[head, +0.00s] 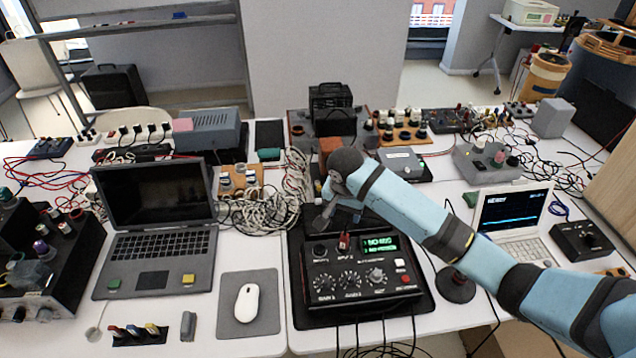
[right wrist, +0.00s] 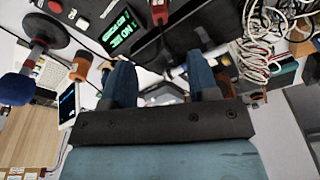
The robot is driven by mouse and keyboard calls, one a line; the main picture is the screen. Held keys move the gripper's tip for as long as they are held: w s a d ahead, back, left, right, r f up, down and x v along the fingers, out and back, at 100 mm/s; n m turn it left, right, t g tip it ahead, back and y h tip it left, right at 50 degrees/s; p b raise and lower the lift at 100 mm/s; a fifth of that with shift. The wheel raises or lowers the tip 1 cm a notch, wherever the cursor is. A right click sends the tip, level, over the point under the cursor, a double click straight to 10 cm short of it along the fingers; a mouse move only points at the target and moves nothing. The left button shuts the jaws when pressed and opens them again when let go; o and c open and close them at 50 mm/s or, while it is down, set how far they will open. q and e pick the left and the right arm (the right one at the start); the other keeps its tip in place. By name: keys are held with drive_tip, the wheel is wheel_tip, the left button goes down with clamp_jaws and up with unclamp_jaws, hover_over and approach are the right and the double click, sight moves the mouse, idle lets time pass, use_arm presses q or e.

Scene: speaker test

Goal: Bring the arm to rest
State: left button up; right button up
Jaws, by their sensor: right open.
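My right arm reaches in from the right in the head view, over the table (head: 470,318). Its right gripper (head: 338,212) points down, just behind a black control box (head: 335,268) with knobs and a green display. In the right wrist view the two blue-grey fingers of the right gripper (right wrist: 163,78) stand apart with nothing held between them. A red plug (head: 344,241) stands on the box close to the gripper; it also shows at the top of the right wrist view (right wrist: 159,12). My left gripper is not in view.
An open laptop (head: 155,245) and a white mouse (head: 247,302) on a grey pad lie to the left. A heap of pale cables (head: 283,190) is left of the gripper. A small white laptop (head: 515,215) is right of the arm. Several devices crowd the back.

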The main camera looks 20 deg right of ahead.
drive_tip(key=s+a+f+n+t+y, duration=0.1)
drive_tip(key=s+a+f+n, duration=0.1)
drive_tip(key=s+f, duration=0.1)
drive_tip(key=s+a+f+n+t+y+p, duration=0.1)
drive_tip(key=s+a+f+n+t, duration=0.1)
drive_tip(key=s+a+f, duration=0.1)
drive_tip(key=s+a+f+n+t+y, duration=0.1)
drive_tip(key=s+a+f+n+y, duration=0.1)
drive_tip(key=s+f, duration=0.3)
drive_tip(key=shift+a+f, duration=0.2)
drive_tip(key=shift+a, duration=0.4)
drive_tip(key=s+n+t+p, duration=0.1)
drive_tip(key=s+n+t, duration=0.4)
drive_tip(key=s, duration=1)
drive_tip(key=shift+s+n+t, duration=0.15)
drive_tip(key=shift+n+t, duration=0.25)
drive_tip(key=shift+n, duration=0.1)
drive_tip(key=shift+d, duration=0.1)
